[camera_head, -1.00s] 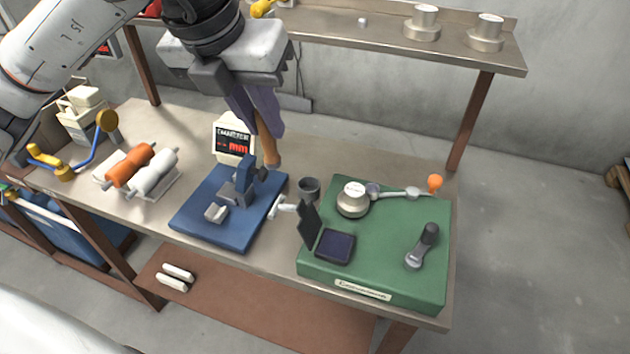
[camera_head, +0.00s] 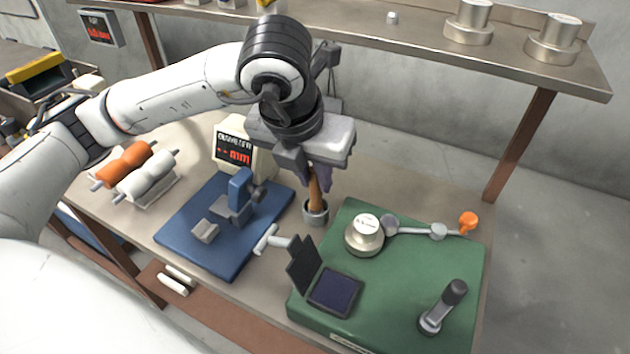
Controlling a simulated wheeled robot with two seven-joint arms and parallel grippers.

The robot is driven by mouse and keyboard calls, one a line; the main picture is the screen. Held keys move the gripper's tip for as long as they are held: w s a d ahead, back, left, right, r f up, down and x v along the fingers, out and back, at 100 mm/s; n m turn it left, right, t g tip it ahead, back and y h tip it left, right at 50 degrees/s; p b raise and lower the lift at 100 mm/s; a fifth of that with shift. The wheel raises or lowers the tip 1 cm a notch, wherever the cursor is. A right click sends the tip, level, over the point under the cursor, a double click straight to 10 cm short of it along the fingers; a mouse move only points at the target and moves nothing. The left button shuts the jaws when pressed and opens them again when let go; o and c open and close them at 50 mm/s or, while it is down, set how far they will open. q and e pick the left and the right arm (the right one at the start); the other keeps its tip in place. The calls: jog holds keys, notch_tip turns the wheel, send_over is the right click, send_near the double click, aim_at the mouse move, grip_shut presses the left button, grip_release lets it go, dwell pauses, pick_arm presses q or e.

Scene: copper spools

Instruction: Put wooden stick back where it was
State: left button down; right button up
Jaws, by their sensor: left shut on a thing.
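The wooden stick (camera_head: 316,196) is brown and nearly upright. My left gripper (camera_head: 314,178) is shut on its upper part, with the fingers partly hidden behind the gripper body. The stick's lower end is at the mouth of a small grey metal cup (camera_head: 316,213) on the table; it appears to be inside the cup, but the rim hides its tip. The cup stands between the blue plate and the green board. My right gripper is not in view.
A blue plate (camera_head: 187,225) with a gauge stand lies left of the cup, a display (camera_head: 233,147) behind it. The green board (camera_head: 420,275) at right bears a round metal weight (camera_head: 364,235) and a black flip-up screen (camera_head: 304,264). A shelf (camera_head: 400,35) spans the back.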

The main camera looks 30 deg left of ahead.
pick_arm(q)
jog(key=shift+f, duration=0.9)
jog(key=c, duration=1.6)
grip_release()
jog(key=shift+c, duration=0.2)
jog(key=shift+r, duration=0.15)
jog(key=v, duration=1.2)
jog(key=shift+p, duration=0.35)
